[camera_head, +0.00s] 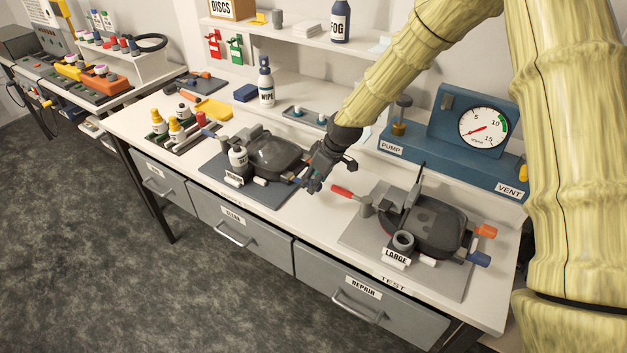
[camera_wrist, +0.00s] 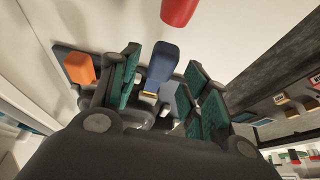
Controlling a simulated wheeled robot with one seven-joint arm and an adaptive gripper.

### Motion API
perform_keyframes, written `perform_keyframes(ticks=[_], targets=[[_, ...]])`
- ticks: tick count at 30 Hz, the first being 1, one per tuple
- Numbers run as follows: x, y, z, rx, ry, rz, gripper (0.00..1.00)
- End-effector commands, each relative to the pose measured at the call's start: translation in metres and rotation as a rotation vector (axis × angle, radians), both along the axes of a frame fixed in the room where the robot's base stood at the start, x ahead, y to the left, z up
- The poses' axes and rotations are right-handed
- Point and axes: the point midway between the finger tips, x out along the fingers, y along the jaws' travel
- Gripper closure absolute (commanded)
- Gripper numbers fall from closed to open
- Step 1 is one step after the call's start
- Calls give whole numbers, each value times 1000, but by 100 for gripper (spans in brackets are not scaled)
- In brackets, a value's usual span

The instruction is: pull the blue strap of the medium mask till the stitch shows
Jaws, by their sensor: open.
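The medium mask (camera_head: 275,152) is a dark grey facepiece on a grey mat, with a small white label (camera_head: 234,180) in front. Its blue strap (camera_head: 298,182) sticks out at the mask's right side, partly hidden by my gripper (camera_head: 314,184). In the wrist view, the blue strap (camera_wrist: 162,64) lies between the green-padded fingers of my gripper (camera_wrist: 160,72), with space on both sides. A thin yellowish band shows at the strap's near end. My gripper is open. An orange strap (camera_wrist: 79,67) lies outside the left finger.
The large mask (camera_head: 435,225) stands on its own mat to the right, with orange and blue straps. A red-handled clamp (camera_head: 345,192) is close to the right of my gripper. The blue pump gauge unit (camera_head: 450,150) is behind.

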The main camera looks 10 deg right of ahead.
Motion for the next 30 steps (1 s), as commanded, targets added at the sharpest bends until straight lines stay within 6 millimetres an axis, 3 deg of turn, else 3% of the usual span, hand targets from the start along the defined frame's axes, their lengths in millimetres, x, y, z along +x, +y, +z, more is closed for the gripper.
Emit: perform_keyframes(ticks=[18,30], targets=[[-23,-26,86,1,-2,0,54],[-28,-31,101,0,0,0,54]])
